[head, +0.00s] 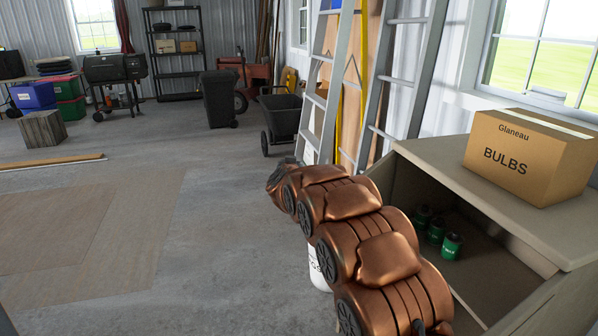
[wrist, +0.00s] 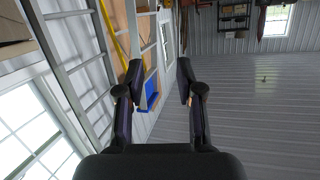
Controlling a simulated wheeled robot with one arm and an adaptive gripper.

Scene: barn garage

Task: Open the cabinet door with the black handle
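A beige cabinet (head: 425,155) stands at the right in the head view. Its front is open on the part I see, with several green cans (head: 452,246) on the floor inside. A beige panel (head: 560,300) shows at the lower right edge; I cannot tell whether it is the door. No black handle is visible. My copper arm crosses in front of the cabinet's left side and hides part of it. My gripper (wrist: 161,82) is open and empty in the wrist view, its two dark fingers apart, facing ladders and the wall. The cabinet's front is not clear there.
A cardboard box marked BULBS (head: 520,158) sits on the cabinet top. Ladders (head: 325,80) lean on the wall behind my arm. A white bucket (head: 317,268) is partly hidden by the arm. A black cart (head: 284,115) and bin (head: 219,98) stand farther back.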

